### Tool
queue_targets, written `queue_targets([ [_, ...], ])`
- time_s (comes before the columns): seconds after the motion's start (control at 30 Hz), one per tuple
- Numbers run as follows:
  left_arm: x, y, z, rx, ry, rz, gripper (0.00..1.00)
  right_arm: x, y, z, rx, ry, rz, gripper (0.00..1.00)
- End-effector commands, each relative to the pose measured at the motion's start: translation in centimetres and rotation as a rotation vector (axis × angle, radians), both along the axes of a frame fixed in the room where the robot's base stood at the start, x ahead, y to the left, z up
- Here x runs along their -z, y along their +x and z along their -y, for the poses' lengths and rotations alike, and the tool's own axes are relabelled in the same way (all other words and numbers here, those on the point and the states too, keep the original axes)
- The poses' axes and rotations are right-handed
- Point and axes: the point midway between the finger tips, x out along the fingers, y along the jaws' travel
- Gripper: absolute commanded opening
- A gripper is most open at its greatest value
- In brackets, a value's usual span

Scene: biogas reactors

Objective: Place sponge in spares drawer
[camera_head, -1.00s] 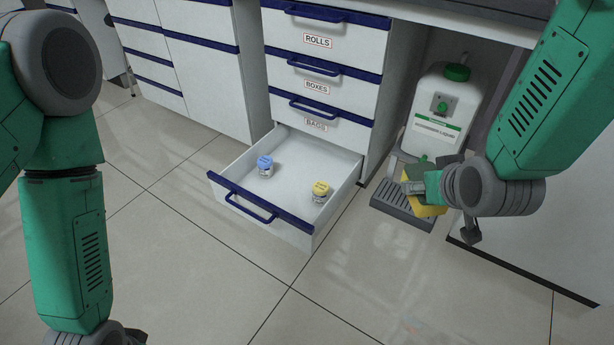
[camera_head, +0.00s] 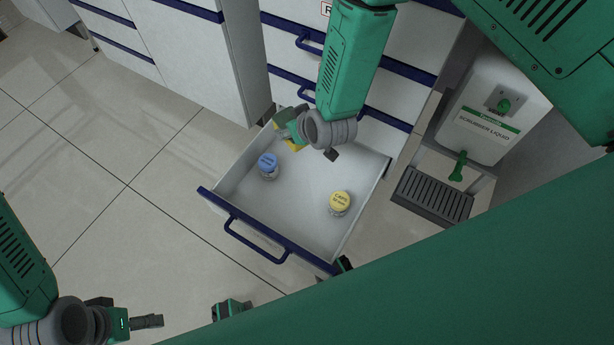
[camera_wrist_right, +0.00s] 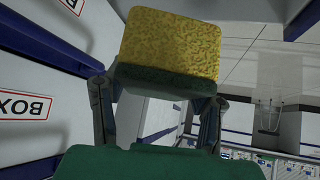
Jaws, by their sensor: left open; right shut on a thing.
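The yellow sponge (camera_head: 293,147) is held in my right gripper (camera_head: 286,128), over the back left part of the open drawer. In the right wrist view the sponge (camera_wrist_right: 172,42) shows its yellow face and dark green scouring layer between the fingers (camera_wrist_right: 158,100). The open bottom drawer (camera_head: 235,205) is white with a blue front edge and handle; no spares label shows. Whether the sponge touches the drawer is unclear. My left gripper (camera_head: 143,322) is open and empty at the lower left, over the floor.
In the drawer stand a blue-lidded jar (camera_head: 268,167) and a yellow-lidded jar (camera_head: 340,203). Right of it are a drip tray (camera_head: 433,197) and a scrubber liquid container (camera_head: 490,120). Closed drawers (camera_head: 285,55) rise behind. The drawer's middle is clear.

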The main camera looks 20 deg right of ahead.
Motion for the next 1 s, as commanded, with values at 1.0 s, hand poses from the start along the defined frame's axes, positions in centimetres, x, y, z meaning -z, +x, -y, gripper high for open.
queue_targets([
  [1.0,0.7,0.0,0.0,0.0,0.0,0.0,0.72,23.3,-4.6,-1.4,-0.017,0.025,-0.007,0.05],
])
